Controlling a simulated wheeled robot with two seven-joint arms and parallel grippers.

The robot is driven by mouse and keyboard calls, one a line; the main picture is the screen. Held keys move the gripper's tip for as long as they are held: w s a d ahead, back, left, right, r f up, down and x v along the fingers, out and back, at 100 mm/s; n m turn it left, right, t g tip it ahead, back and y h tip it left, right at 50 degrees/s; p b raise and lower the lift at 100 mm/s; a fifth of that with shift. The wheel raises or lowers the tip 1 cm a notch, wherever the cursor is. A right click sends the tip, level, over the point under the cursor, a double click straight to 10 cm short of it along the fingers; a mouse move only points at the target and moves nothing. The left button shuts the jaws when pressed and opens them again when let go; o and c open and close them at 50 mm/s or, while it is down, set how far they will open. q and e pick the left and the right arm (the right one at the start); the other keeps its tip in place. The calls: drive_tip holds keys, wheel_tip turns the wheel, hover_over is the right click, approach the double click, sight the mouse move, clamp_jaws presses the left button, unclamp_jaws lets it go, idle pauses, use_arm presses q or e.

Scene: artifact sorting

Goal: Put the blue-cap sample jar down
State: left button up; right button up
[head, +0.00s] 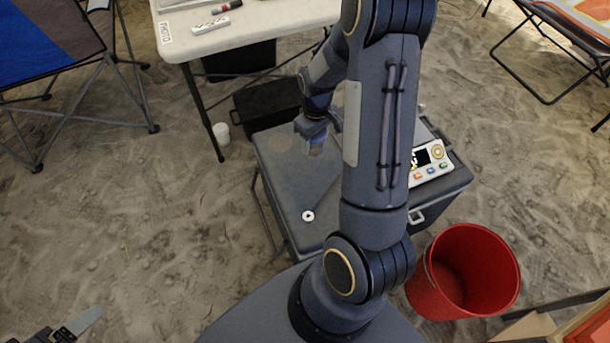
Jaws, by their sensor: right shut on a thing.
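My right gripper (314,138) is at the end of the arm that crosses the middle of the view. It is shut on the blue-cap sample jar (316,150), which shows only as a small, pale bluish shape at the fingertips. The jar is over the dark grey top of a case (282,165). I cannot tell whether it touches that top. The arm and hand hide much of the jar. My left gripper (82,322) shows only in part at the bottom left corner, well away from the case; its opening is unclear.
A white ring-shaped item (308,216) and a device with coloured buttons (431,161) are on the case. A red bucket (490,262) stands right of it. A white table (262,18) is behind, with a white cup (221,132) on the sand. The case top's left part is clear.

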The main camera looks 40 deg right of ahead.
sight(312, 148)
drive_tip(key=s+d+b, duration=0.3)
drive_tip(key=s+d, duration=0.1)
drive_tip(key=d, duration=0.2)
drive_tip(key=w+a+f, duration=0.1)
drive_tip(key=a, duration=0.1)
drive_tip(key=w+a+f+b, duration=0.1)
drive_tip(key=a, duration=0.1)
drive_tip(key=w+a+f, duration=0.1)
drive_tip(key=w+a, duration=0.1)
drive_tip(key=a, duration=0.1)
drive_tip(key=shift+w+f, duration=0.1)
drive_tip(key=shift+f, duration=0.15)
drive_tip(key=a+f, duration=0.1)
drive_tip(key=w+a+f+b, duration=0.1)
drive_tip(key=f, duration=0.1)
drive_tip(key=w+a+f, duration=0.1)
drive_tip(key=f, duration=0.1)
drive_tip(key=shift+w+a+b, duration=0.15)
drive_tip(key=shift+a+b, duration=0.25)
drive_tip(key=shift+w+a+f, duration=0.1)
drive_tip(key=shift+a+f, duration=0.05)
drive_tip(key=shift+f, duration=0.05)
use_arm(q)
wheel_tip(312, 148, down, 9)
drive_tip(key=b, duration=0.1)
use_arm(e)
drive_tip(key=shift+w+a+f, duration=0.1)
drive_tip(key=shift+f, duration=0.8)
drive_tip(key=shift+w+a+f, duration=0.1)
drive_tip(key=shift+f, duration=0.75)
